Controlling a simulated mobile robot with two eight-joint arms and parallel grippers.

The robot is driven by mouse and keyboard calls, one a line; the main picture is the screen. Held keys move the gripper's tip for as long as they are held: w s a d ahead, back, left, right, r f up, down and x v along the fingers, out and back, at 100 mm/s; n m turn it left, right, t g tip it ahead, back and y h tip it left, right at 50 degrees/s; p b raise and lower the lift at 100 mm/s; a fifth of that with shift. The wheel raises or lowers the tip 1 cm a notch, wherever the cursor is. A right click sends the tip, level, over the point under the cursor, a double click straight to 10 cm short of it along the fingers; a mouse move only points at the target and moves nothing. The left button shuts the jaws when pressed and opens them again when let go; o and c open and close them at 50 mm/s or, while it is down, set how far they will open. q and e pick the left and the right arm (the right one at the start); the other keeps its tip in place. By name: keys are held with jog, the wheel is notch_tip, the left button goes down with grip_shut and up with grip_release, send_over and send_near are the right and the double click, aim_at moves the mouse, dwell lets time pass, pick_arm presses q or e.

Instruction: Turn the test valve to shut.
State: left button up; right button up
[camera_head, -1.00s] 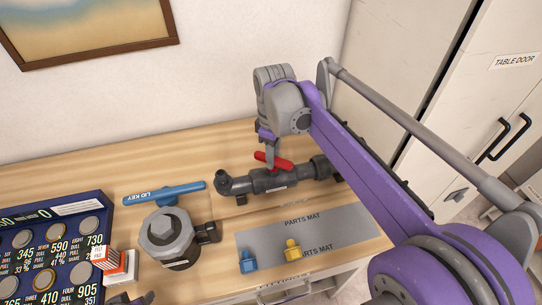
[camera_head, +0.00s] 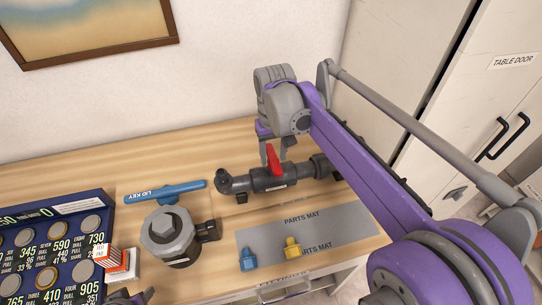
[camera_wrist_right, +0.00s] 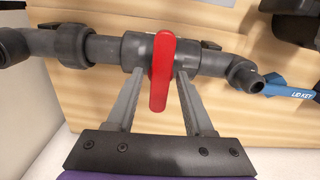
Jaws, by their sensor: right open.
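The test valve is a dark grey pipe assembly (camera_head: 298,174) lying along the back of the wooden table. Its red handle (camera_head: 273,160) now points across the pipe, toward the wall. In the right wrist view the red handle (camera_wrist_right: 160,75) stands crosswise to the pipe, between the two fingers. My right gripper (camera_head: 276,152) is open at the valve, with a finger on either side of the handle and gaps showing beside it. A dark part at the bottom edge looks like my left gripper (camera_head: 132,297); its jaws are mostly cut off.
A blue lid key (camera_head: 165,193) and a grey filter housing (camera_head: 170,238) are left of the valve. A grey parts mat (camera_head: 345,225) in front holds a blue fitting (camera_head: 248,259) and a yellow fitting (camera_head: 292,250). White cabinets (camera_head: 490,100) stand at the right.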

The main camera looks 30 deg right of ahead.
pick_arm(q)
jog(key=shift+r, duration=0.1)
pick_arm(e)
jog(key=shift+r, duration=0.1)
notch_tip(320, 180, up, 6)
jog(key=p, duration=0.3)
jog(key=shift+w, duration=0.1)
pick_arm(q)
jog(key=r, duration=0.1)
jog(key=w+r, duration=0.1)
jog(key=r, duration=0.1)
jog(key=w+r, duration=0.1)
jog(key=shift+w+r, duration=0.1)
jog(key=shift+r, duration=0.1)
pick_arm(e)
jog(key=shift+r, duration=0.35)
notch_tip(320, 180, up, 10)
pick_arm(q)
jog(key=shift+w+r+p, duration=0.15)
jog(key=shift+r+p, duration=0.15)
jog(key=shift+r, duration=0.1)
pick_arm(e)
jog(key=n+t, duration=0.2)
jog(key=t, duration=0.4)
send_near(274, 158)
jog(key=s+a+f, duration=0.7)
jog(key=f, duration=0.4)
jog(key=shift+f, duration=0.3)
jog(key=shift+s, duration=0.1)
